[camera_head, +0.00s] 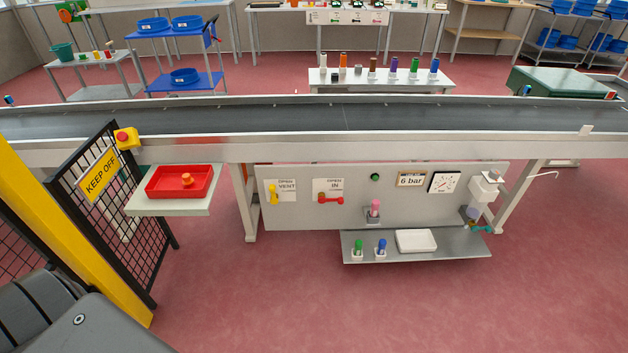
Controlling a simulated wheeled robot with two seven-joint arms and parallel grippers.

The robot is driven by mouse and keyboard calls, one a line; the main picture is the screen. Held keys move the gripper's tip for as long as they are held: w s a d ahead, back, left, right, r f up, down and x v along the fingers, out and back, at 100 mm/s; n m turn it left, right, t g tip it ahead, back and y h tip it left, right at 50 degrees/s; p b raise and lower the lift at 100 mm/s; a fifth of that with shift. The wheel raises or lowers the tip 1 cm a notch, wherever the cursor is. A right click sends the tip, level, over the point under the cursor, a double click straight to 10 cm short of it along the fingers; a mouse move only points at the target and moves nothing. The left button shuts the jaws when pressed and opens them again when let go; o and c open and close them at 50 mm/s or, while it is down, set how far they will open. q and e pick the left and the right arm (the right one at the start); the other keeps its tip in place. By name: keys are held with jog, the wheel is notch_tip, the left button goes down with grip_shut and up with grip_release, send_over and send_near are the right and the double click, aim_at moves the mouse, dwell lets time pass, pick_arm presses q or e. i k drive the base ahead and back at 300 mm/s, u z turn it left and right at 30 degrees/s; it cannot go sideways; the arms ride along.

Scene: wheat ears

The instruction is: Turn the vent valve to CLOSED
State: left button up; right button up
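The vent valve has a yellow handle (272,194) on the left part of a grey panel (350,217) below the conveyor. The handle stands roughly upright. A white label (287,190) beside it reads OPEN at the top and VENT below; the smaller lowest line is hard to read. Neither of my grippers shows in the head view, and nothing touches the yellow handle.
A black mesh gate (160,245) with a KEEP OFF sign and a yellow post stand at left. A side shelf (140,207) holds a red tray (207,187). A low grey shelf (430,252) juts out below the panel. Red floor in front is clear.

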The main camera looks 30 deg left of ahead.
aim_at(273, 200)
jog(key=i, duration=0.9)
jog(key=u, duration=0.3)
